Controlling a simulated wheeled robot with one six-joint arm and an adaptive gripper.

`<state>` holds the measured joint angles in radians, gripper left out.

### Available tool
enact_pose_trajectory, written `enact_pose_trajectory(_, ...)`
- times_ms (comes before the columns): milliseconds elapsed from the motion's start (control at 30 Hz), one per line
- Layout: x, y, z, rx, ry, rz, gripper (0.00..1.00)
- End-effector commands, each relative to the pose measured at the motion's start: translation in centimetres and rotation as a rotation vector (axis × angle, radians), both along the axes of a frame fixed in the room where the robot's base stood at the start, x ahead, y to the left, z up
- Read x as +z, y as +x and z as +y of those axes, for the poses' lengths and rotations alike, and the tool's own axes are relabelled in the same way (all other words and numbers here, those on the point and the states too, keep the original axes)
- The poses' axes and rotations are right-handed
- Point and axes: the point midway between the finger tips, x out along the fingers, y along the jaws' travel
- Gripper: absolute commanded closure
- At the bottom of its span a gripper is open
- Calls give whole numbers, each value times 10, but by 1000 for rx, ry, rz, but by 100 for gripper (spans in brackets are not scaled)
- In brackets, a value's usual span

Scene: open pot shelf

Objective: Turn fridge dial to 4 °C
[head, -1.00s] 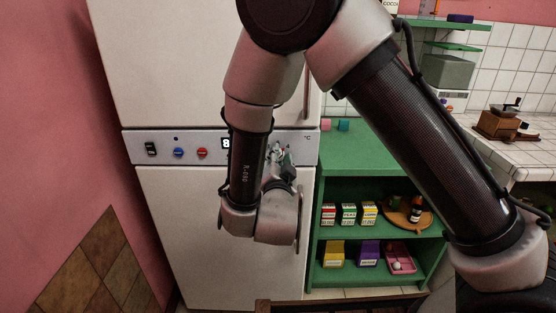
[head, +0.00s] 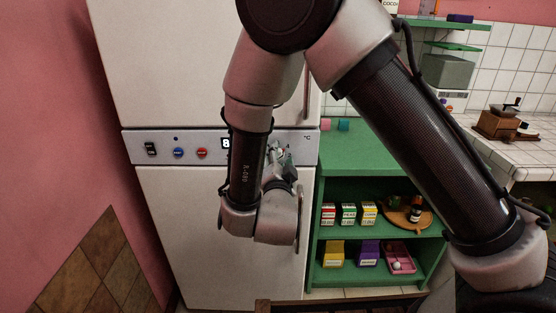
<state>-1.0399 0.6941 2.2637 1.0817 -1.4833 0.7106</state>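The white fridge (head: 170,230) stands at the left with a grey control strip (head: 137,147) between its two doors. The strip carries a rocker switch (head: 151,149), a blue button (head: 178,153), a red button (head: 201,153) and a small display (head: 226,143), partly hidden by my arm, that shows what looks like an 8. My gripper (head: 280,154) is at the right part of the strip, mostly behind my wrist. The dial is hidden behind my gripper and arm. I cannot tell whether the fingers touch it or are open or shut.
A green shelf (head: 350,158) with several small boxes, a wooden tray (head: 424,220) and a pink tray (head: 407,250) stands right of the fridge. A tiled counter (head: 470,148) with a coffee grinder (head: 497,124) is at the far right. The fridge's left front is clear.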

Motion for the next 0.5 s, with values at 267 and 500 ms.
enact_pose_trajectory(267,0,0,0,1,0,-1,46)
enact_pose_trajectory(500,0,-28,3,6,-1,1,46)
